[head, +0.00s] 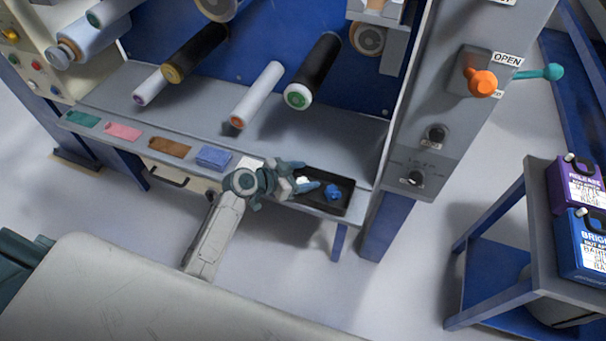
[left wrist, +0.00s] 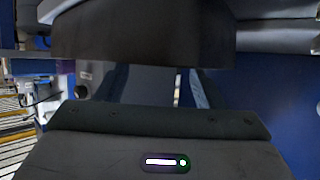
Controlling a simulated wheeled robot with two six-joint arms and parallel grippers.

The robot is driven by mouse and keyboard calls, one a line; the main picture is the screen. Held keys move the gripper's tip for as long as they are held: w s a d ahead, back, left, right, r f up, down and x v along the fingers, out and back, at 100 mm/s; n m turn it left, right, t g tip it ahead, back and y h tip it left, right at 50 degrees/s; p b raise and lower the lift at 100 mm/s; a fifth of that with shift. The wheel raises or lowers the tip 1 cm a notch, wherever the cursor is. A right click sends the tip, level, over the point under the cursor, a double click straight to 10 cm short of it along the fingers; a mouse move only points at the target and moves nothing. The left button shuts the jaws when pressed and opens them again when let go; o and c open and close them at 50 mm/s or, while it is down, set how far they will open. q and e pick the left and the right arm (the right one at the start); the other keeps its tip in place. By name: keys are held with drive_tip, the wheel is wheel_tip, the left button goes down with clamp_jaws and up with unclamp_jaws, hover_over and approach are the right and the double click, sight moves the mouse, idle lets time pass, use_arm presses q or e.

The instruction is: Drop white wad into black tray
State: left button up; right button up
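The black tray (head: 347,182) lies at the right end of the grey ledge. A blue wad (head: 333,192) is inside it. A small white wad (head: 302,181) shows at the tray's left end, between the fingers of my left gripper (head: 308,174). I cannot tell whether it rests on the tray floor. The two fingers are spread apart, and the gripper covers the tray's left edge. In the left wrist view the fingers (left wrist: 158,85) also look parted, and no wad shows there. My right gripper is not in view.
Blue (head: 214,157), brown (head: 169,147), pink (head: 123,132) and green (head: 83,119) pads line the ledge's front. Several rollers (head: 257,95) jut out above it. A control panel (head: 428,130) stands right of the tray. A cart (head: 540,250) with purple and blue containers is farther right.

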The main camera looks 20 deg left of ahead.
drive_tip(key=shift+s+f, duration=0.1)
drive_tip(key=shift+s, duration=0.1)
use_arm(q)
drive_tip(key=shift+r, duration=0.2)
drive_tip(key=shift+r+p, duration=0.6)
drive_tip(key=shift+p, duration=0.25)
drive_tip(key=b+v, duration=0.1)
drive_tip(key=v, duration=1)
drive_tip(key=shift+s+a, duration=0.3)
drive_tip(key=shift+s, duration=0.05)
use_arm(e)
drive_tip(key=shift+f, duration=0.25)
use_arm(q)
drive_tip(key=s+a+f+n+g+y, duration=0.25)
drive_tip(key=s+f, duration=0.25)
drive_tip(key=f, duration=0.5)
drive_tip(key=s+a+f+n+g+y, duration=0.1)
drive_tip(key=s+f+n+y, duration=0.25)
drive_tip(key=f, duration=0.75)
drive_tip(key=s+f+n+g+y, duration=0.2)
drive_tip(key=s+f+g+y, duration=0.1)
drive_tip(key=s+f, duration=1)
drive_tip(key=s+g, duration=0.1)
drive_tip(key=s, duration=0.2)
drive_tip(key=shift+s+a+f, duration=0.2)
drive_tip(key=shift+s+a, duration=0.1)
drive_tip(key=shift+a, duration=0.1)
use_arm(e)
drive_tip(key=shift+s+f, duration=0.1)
